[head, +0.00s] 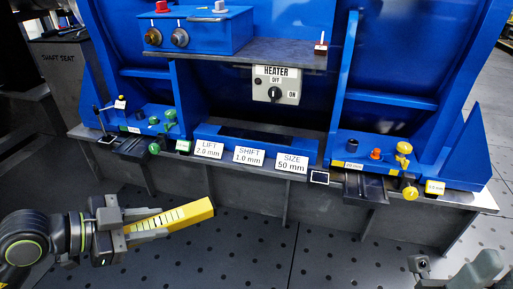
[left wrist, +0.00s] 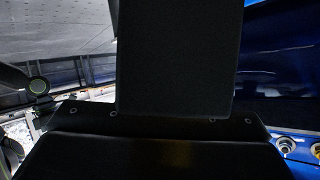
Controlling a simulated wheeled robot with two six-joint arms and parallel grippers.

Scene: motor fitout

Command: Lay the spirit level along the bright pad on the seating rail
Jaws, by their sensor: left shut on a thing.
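The spirit level is a yellow bar (head: 196,214) with a pale, dark-marked strip along it. My left gripper (head: 150,222) is shut on it at its left part, and its right end sticks out free. The gripper holds it in front of and below the grey front ledge (head: 225,173), apart from it, tilted up to the right in the head view. I cannot clearly pick out a bright pad or say which part is the seating rail. In the left wrist view dark parts fill the middle and no level shows.
The big blue machine stands behind the ledge. Green knobs (head: 170,115) are at left, yellow knobs (head: 404,148) at right. A heater switch (head: 275,85) is above. The dotted floor in front looks clear.

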